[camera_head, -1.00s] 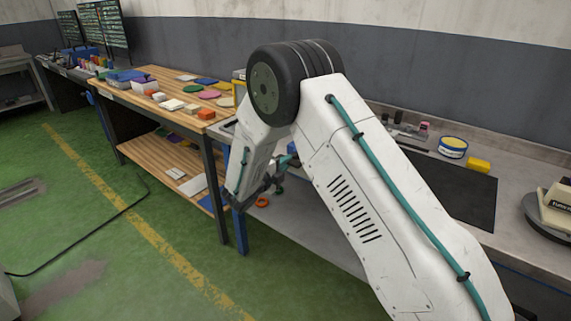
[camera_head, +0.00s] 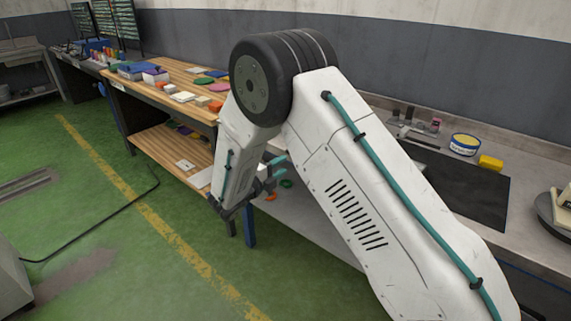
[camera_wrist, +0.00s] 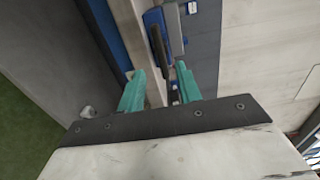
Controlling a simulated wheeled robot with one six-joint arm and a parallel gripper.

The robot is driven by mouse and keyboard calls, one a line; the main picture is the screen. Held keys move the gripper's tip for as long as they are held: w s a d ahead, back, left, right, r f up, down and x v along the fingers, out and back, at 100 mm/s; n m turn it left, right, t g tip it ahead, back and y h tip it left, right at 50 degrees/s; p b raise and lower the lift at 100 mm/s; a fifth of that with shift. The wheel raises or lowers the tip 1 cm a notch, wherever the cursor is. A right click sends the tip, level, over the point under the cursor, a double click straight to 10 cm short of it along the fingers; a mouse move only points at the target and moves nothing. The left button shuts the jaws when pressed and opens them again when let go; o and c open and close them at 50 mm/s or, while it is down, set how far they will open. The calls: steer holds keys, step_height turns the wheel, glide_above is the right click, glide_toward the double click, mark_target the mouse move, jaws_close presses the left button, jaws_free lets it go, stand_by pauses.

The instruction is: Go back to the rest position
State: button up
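My gripper (camera_head: 272,172) hangs at the end of my folded white arm, in front of the grey bench (camera_head: 395,116). In the wrist view its two teal fingers (camera_wrist: 160,86) stand apart with a gap between them. Nothing is clasped between them. A blue and dark object (camera_wrist: 164,35) shows beyond the fingertips, apart from them as far as I can tell. My arm hides part of the bench and its lower shelf.
A wooden workbench (camera_head: 173,72) with coloured pieces stands at left.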

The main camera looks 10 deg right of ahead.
stand_by(0.3)
steer(key=s+d+r+m+g+y, duration=0.15)
steer(key=s+d+m+g, duration=0.35)
steer(key=s+m, duration=0.5)
steer(key=s+d+r+m+g+y, duration=0.1)
steer(key=s+d+r+m+g, duration=0.25)
steer(key=s+m+g, duration=0.6)
steer(key=s+r+m+t+y, duration=0.1)
steer(key=s+r+m+y, duration=0.3)
steer(key=s+m, duration=0.4)
steer(key=s+d+r+m+t+y, duration=0.1)
steer(key=s+r+m+t+y, duration=0.1)
steer(key=s+r+m+y, duration=0.2)
steer(key=s+d+r+m+t+y, duration=0.1)
steer(key=s+r+m+y, duration=0.3)
steer(key=s+m, duration=0.7)
step_height(320, 180, up, 2)
steer(key=shift+s+r+m+t, duration=0.25)
steer(key=shift+s+m+t, duration=0.1)
steer(key=shift+s+t, duration=0.35)
